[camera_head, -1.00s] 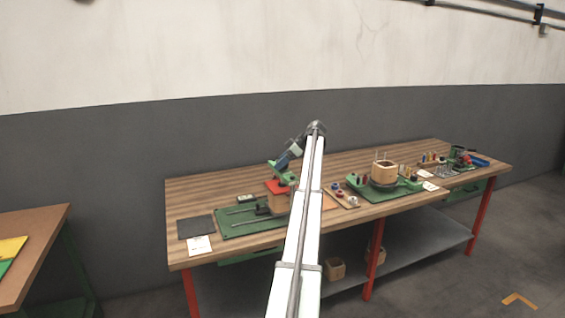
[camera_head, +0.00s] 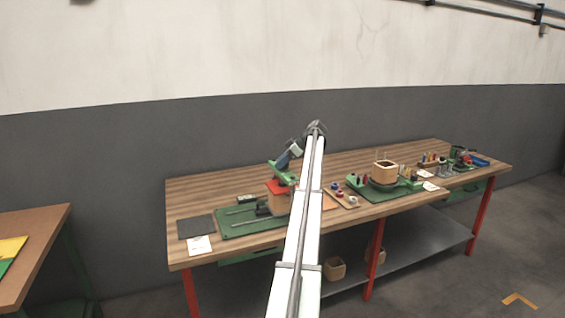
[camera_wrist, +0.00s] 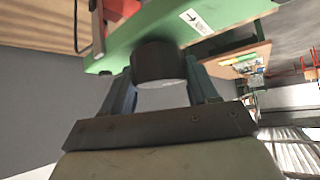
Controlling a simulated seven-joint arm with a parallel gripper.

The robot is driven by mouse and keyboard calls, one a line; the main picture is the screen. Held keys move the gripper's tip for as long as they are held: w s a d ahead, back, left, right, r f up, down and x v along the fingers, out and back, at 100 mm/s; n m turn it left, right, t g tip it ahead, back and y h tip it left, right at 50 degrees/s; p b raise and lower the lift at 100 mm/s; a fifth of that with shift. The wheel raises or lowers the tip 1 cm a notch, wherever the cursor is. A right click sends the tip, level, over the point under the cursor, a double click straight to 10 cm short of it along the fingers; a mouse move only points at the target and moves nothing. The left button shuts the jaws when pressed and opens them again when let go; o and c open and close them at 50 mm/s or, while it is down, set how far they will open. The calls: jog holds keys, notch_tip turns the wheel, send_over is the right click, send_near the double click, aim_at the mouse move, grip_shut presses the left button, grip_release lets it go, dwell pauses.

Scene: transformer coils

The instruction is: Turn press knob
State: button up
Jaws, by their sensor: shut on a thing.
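The press is a green frame over a red plate (camera_head: 277,187) and a wooden block (camera_head: 279,203), on a green base (camera_head: 235,224) at the left of the workbench. In the wrist view the black round knob (camera_wrist: 158,62) sits against the green press beam (camera_wrist: 150,30), which carries a white label with an arrow (camera_wrist: 195,20). My gripper (camera_wrist: 160,85) is shut on the knob, with one finger on each side of it. In the head view my gripper (camera_head: 285,160) is small at the press, and my arm covers the bench to its right.
A black mat (camera_head: 196,227) and a white paper (camera_head: 199,245) lie left of the press. A second green station with a wooden coil block (camera_head: 384,173) stands to the right, with small coloured parts (camera_head: 342,194) between. Another table (camera_head: 40,235) stands far left.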

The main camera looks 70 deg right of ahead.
jog(key=shift+m, duration=0.3)
jog(key=m+h, duration=0.3)
jog(key=shift+s+a, duration=0.1)
jog(key=shift+a, duration=0.05)
jog(key=shift+m+g+h, duration=0.5)
jog(key=shift+m+h, duration=1.1)
jog(key=shift+m, duration=0.7)
jog(key=shift+c, duration=0.2)
jog(key=shift+d, duration=0.2)
jog(key=o, duration=1)
jog(key=v, duration=1.3)
jog(key=shift+a+r, duration=0.25)
jog(key=shift+r, duration=0.05)
